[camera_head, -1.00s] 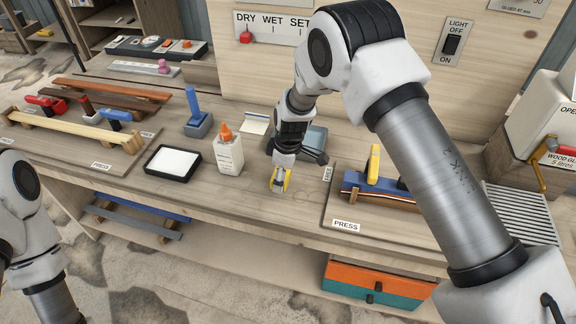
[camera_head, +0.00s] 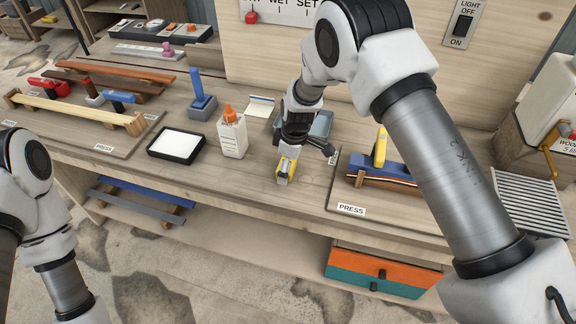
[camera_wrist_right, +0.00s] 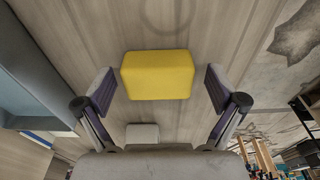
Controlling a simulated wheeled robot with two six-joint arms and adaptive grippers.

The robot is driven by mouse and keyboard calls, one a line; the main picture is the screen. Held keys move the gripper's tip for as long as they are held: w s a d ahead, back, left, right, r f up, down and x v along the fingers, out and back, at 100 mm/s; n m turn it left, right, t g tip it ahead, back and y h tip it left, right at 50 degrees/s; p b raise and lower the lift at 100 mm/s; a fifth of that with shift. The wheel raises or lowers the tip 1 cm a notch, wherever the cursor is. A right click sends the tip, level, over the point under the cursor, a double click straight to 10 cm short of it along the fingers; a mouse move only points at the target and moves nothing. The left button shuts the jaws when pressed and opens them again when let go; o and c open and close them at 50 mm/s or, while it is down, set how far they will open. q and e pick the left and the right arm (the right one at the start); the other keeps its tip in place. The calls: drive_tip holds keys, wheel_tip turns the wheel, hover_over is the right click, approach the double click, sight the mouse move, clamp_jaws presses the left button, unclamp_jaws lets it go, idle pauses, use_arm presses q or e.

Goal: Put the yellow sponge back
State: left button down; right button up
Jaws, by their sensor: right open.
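The yellow sponge (camera_wrist_right: 158,75) is a small block on the wooden bench. In the right wrist view it lies between the two spread fingers of my right gripper (camera_wrist_right: 160,90), with a gap on each side.
A white glue bottle (camera_head: 232,134) and a black-framed white pad (camera_head: 177,146) stand left of my right gripper. A press board (camera_head: 345,200) with a blue piece and yellow clamp lies to the right. Bare bench lies in front of the bottle.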

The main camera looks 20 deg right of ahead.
sight(293, 167)
wheel_tip(293, 167, up, 12)
drive_tip(key=s+d+b, duration=0.1)
drive_tip(key=b, duration=0.1)
drive_tip(key=shift+d+f, duration=0.1)
